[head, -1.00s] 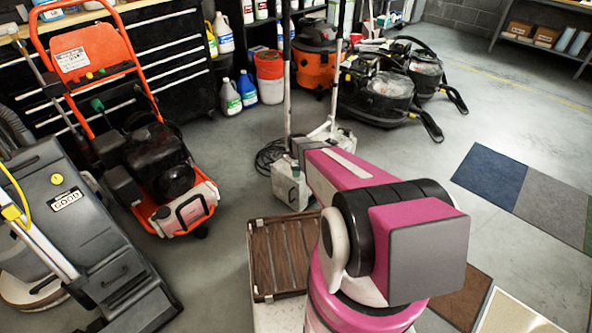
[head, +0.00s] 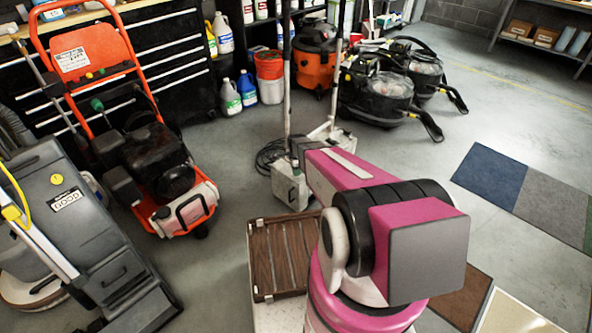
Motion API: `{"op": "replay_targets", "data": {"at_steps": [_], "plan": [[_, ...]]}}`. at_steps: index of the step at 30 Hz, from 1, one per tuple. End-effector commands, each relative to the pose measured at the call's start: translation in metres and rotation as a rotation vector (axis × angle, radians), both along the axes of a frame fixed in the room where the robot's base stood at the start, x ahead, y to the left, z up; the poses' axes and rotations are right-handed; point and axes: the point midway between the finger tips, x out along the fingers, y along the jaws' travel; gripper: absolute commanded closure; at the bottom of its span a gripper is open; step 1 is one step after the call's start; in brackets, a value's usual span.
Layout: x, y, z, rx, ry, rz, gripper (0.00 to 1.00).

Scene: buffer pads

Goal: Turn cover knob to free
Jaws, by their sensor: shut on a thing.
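No cover knob can be made out in the head view. My pink and black arm (head: 400,235) rises at the lower right and reaches away toward a white machine (head: 290,190) with two upright poles. The far end of the arm lies over or in front of this machine, and I cannot tell whether they touch. My gripper is not visible; the arm's far end and the machine leave it hidden.
A grey floor machine (head: 80,225) stands at left, with an orange-framed machine (head: 160,170) beside it. A brown slatted tray (head: 252,262) lies close to my arm. Black vacuums (head: 385,95) stand at the back. Floor at right is open, with coloured mats (head: 490,180).

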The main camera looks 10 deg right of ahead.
Motion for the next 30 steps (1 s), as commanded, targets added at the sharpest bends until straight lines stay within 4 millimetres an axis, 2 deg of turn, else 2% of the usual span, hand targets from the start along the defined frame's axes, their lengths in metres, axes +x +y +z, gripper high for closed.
{"op": "replay_targets", "data": {"at_steps": [30], "plan": [[0.0001,-0.0001,0.0003,0.000,0.000,0.951,0.84]]}}
